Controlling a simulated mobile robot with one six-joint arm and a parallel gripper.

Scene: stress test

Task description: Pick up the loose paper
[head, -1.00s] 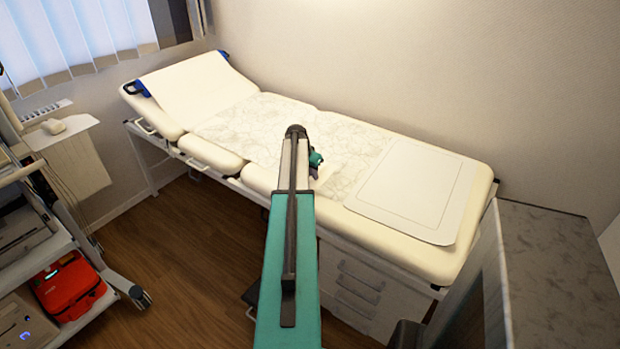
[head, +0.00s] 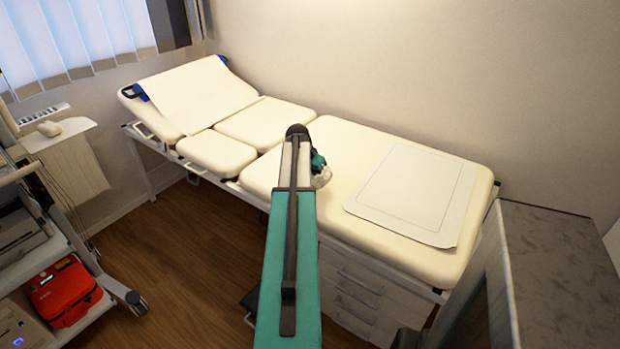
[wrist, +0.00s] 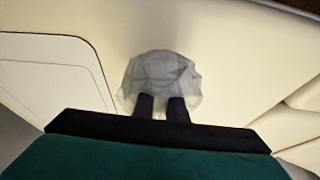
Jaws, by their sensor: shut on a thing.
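The loose paper (wrist: 160,72) is a crumpled, greyish, slightly see-through bundle at my fingertips in the wrist view. In the head view only a small whitish bit of the paper (head: 321,179) shows beside my arm. My gripper (wrist: 161,106) is shut on the paper, above the cream padding of the examination couch (head: 340,150). I cannot tell whether the paper touches the padding. In the head view my arm hides most of the gripper (head: 318,166).
A flat white sheet with a dark outline (head: 415,190) lies on the couch's right end. Another white sheet (head: 200,92) covers the raised headrest. A cart with a red case (head: 65,292) stands at left, a grey-topped cabinet (head: 560,260) at right. The wall runs behind the couch.

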